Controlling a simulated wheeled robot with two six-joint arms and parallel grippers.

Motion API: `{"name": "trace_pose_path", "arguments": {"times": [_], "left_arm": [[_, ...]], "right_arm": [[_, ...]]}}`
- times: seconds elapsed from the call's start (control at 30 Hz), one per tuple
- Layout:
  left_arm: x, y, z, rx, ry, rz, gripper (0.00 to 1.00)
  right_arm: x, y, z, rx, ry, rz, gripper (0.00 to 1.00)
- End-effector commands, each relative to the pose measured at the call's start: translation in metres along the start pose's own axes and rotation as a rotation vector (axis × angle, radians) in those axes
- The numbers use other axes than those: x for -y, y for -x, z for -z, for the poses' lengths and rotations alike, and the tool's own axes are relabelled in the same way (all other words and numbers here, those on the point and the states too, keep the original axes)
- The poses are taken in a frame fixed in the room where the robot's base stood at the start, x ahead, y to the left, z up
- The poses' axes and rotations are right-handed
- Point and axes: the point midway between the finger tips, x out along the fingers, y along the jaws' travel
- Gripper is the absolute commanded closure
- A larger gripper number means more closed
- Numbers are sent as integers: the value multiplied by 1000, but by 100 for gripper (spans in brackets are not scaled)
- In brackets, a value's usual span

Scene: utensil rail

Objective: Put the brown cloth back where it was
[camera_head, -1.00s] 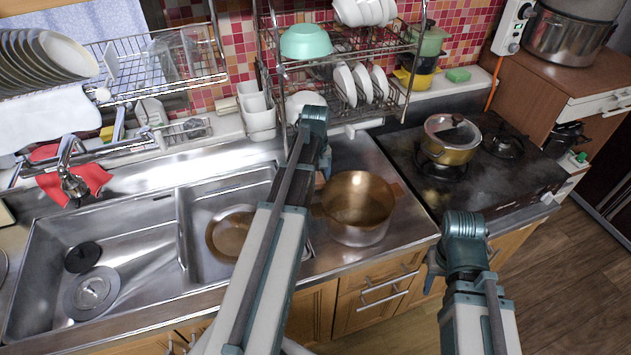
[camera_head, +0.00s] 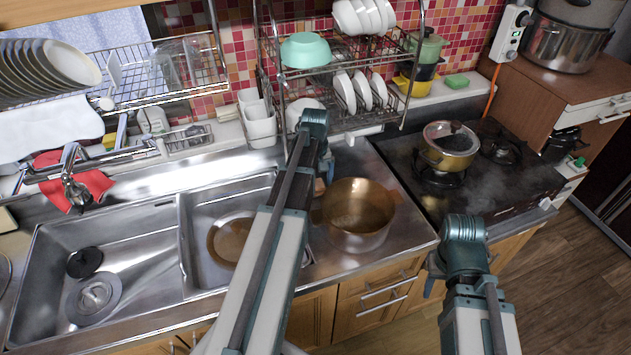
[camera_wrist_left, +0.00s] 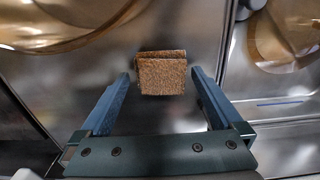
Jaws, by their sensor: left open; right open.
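The brown cloth (camera_wrist_left: 161,76) is a small folded square in the left wrist view, on bare steel between the tips of my left gripper (camera_wrist_left: 161,88). The fingers are open, with a gap on each side of the cloth. In the head view a small brown patch of it (camera_head: 320,187) shows beside the big brown pot; my left arm hides the rest. My left gripper (camera_head: 325,168) points down there, its fingers mostly hidden. My right gripper (camera_head: 434,283) hangs in front of the counter edge, away from the cloth, largely hidden by its wrist.
The brown pot (camera_head: 357,215) stands close to the right of my left gripper. The sink (camera_head: 130,285), with a brown pan (camera_head: 227,240) in its right basin, is to the left. A dish rack (camera_head: 345,65) stands behind. A lidded pot (camera_head: 450,150) is on the stove.

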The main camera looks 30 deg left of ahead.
Motion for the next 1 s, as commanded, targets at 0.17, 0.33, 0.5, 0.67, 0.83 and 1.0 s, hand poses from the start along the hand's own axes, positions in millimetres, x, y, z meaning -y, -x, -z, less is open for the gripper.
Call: {"name": "trace_pose_path", "arguments": {"times": [0.17,0.33,0.5,0.67,0.83,1.0], "left_arm": [[0,31,0,0,0,0,0],[0,58,0,0,0,0,0],[0,84,0,0,0,0,0],[0,102,0,0,0,0,0],[0,108,0,0,0,0,0],[0,106,0,0,0,0,0]], "right_arm": [[-3,31,-2,0,0,0,50],[-6,57,-3,0,0,0,50],[-8,83,-5,0,0,0,50],[-10,101,-6,0,1,0,50],[-10,107,-6,0,2,0,50],[-10,106,-6,0,2,0,50]]}}
